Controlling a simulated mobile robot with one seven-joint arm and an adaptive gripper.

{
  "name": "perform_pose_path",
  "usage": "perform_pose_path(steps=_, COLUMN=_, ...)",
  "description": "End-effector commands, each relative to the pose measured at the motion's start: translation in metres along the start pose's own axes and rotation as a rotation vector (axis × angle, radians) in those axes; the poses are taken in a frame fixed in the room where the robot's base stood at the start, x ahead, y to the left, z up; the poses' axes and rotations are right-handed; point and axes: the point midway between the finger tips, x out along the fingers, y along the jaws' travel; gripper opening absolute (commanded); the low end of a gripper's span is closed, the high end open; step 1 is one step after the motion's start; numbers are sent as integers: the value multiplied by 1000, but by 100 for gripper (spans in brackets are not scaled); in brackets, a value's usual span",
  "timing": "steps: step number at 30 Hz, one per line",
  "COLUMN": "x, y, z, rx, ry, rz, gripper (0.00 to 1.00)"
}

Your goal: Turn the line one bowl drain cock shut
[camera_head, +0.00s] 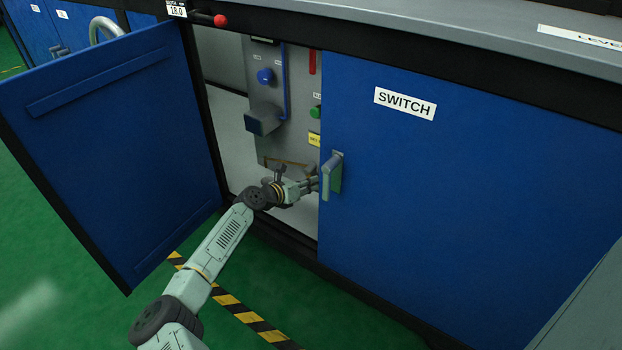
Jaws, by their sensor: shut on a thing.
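My gripper (315,184) points right across the lower part of the cabinet opening. Its fingers meet the upright grey door handle (327,181) at the left edge of the closed SWITCH door (450,200). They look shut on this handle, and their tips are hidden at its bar. I cannot make out the line one bowl drain cock. A small grey part (279,172) shows just above my wrist, by a brown strip low on the panel; I cannot tell what it is.
The left blue door (105,150) stands open. Inside, a grey panel (268,145) carries a blue knob (265,76), a red bar (312,62), a green button (315,112) and a yellow tag (314,140). A red ball knob (220,21) sticks out above. Striped tape (240,313) marks the green floor.

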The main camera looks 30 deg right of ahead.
Motion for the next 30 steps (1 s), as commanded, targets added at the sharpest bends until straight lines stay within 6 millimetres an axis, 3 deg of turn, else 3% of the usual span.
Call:
perform_pose_path(steps=15, x=-1, y=11, z=4, rx=294, ry=0, rz=121, gripper=0)
perform_pose_path(steps=30, x=-1, y=14, z=2, rx=342, ry=-1, rz=142, gripper=0)
